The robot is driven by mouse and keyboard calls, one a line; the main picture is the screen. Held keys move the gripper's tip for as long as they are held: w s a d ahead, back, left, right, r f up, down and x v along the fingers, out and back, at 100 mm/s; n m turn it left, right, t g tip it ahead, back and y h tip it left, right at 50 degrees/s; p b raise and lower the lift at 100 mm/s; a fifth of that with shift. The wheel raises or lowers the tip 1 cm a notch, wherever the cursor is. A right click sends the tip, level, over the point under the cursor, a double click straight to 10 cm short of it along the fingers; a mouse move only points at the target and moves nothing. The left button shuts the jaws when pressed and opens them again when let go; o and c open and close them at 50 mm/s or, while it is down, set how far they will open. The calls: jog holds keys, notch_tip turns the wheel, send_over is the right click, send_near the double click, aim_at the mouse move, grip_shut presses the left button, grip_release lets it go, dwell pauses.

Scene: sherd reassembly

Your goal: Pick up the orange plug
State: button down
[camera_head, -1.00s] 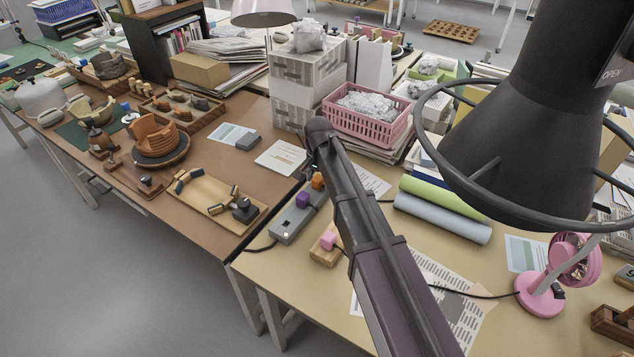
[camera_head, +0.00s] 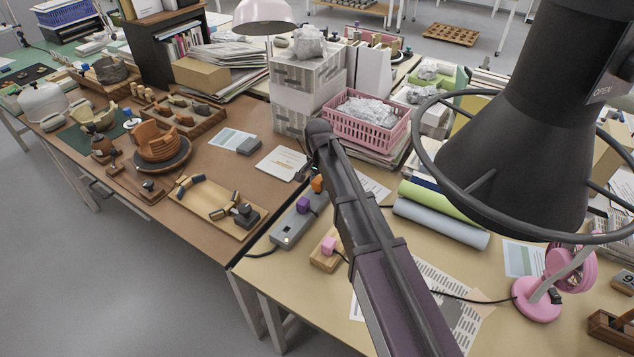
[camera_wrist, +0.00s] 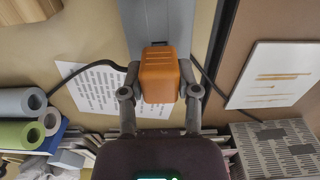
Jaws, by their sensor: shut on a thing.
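The orange plug (camera_wrist: 158,75) is a blocky piece between the two fingers of my gripper (camera_wrist: 160,82) in the wrist view. The fingers press on its two sides. It also shows in the head view (camera_head: 317,184), small and partly covered by my arm. Behind it is the grey power strip (camera_head: 287,238), which also shows in the wrist view (camera_wrist: 165,20). I cannot tell whether the plug still sits in the strip or is just above it. A purple plug (camera_head: 302,204) stands on the same strip.
A pink plug (camera_head: 328,246) sits on a wooden block beside the strip. Rolled green (camera_head: 440,199) and blue (camera_head: 440,221) sheets lie to the right. A pink basket (camera_head: 367,123) and patterned boxes (camera_head: 297,92) stand behind. A white booklet (camera_head: 281,163) lies left.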

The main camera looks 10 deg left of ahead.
aim_at(319, 179)
jog(key=shift+r+p, duration=3.85)
jog(key=shift+r, duration=0.3)
